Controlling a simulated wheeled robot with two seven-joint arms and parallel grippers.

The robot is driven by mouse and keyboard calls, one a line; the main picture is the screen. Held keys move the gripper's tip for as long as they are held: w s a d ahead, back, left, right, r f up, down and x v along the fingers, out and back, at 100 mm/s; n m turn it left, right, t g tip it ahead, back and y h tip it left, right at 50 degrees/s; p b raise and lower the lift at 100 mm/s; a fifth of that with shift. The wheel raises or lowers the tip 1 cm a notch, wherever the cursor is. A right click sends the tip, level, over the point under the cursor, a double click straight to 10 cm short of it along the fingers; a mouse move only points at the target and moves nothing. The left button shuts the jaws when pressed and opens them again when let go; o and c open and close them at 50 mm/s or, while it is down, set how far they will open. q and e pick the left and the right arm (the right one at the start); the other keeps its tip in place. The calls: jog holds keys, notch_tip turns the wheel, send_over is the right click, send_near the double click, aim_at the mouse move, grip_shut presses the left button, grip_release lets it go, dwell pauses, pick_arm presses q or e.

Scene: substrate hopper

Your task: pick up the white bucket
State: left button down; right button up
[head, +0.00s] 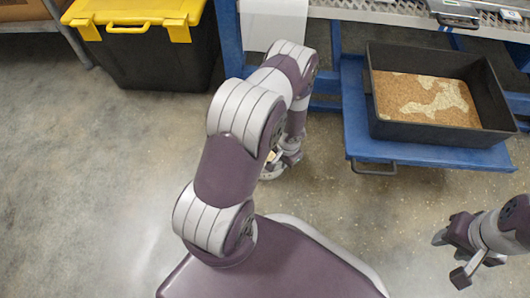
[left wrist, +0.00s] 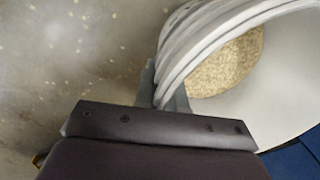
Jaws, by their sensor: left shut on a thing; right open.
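The white bucket (left wrist: 290,75) fills the right of the left wrist view, with tan granules (left wrist: 225,65) inside. My left gripper (left wrist: 164,95) is shut on the bucket's ribbed rim, one finger on each side of it. In the head view my left gripper (head: 288,158) is partly hidden behind my left arm, and the bucket is mostly hidden there too. I cannot tell whether the bucket touches the floor. My right gripper (head: 452,257) is open and empty over the floor at the lower right.
A black tray (head: 430,135) with brown and pale granules sits on a blue shelf (head: 425,158) at the right. A black bin with a yellow lid (head: 135,10) stands at the upper left. A metal-topped bench runs along the back. The concrete floor at left is clear.

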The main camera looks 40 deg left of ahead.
pick_arm(q)
jog(key=shift+r, duration=0.1)
dwell(0.7)
notch_tip(320, 180, up, 10)
jog(key=p, duration=0.7)
